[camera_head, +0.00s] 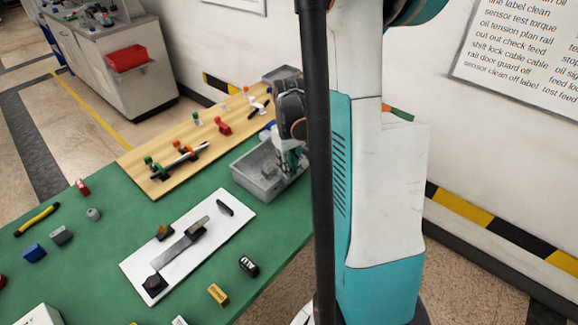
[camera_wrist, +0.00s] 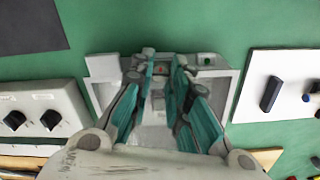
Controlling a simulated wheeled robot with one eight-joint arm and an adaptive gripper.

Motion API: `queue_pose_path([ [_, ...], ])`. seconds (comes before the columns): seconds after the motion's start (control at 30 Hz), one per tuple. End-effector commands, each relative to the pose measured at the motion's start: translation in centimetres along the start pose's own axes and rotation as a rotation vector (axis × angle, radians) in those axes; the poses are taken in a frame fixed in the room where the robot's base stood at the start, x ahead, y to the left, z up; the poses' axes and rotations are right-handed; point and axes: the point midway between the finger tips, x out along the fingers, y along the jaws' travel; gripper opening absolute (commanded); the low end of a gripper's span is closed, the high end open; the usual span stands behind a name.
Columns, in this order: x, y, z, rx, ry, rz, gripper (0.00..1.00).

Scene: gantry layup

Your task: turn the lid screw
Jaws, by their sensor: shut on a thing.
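A grey box (camera_head: 250,185) stands at the back right part of the green table, and its pale rim (camera_wrist: 235,90) shows around my fingers in the wrist view. My gripper (camera_wrist: 163,66) reaches down over the box and is shut on a small grey piece at its middle, seemingly the lid screw (camera_wrist: 160,69). The fingers hide most of this piece, so its head and thread cannot be made out. In the head view my gripper (camera_head: 290,160) is at the box's right part, partly behind a dark post.
A wooden board (camera_head: 185,140) with coloured clamps lies behind the box. A white board (camera_head: 185,255) with a dark bar and blocks lies in front. A panel with black knobs (camera_wrist: 35,115) is left in the wrist view. Small loose parts lie on the green table (camera_head: 110,235).

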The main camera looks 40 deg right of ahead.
Motion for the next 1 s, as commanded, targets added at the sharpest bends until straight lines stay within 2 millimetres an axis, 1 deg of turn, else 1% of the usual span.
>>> queue_pose_path([
  [1.0, 0.01, 0.05, -0.01, 0.957, 0.001, 0.0, 0.0],
])
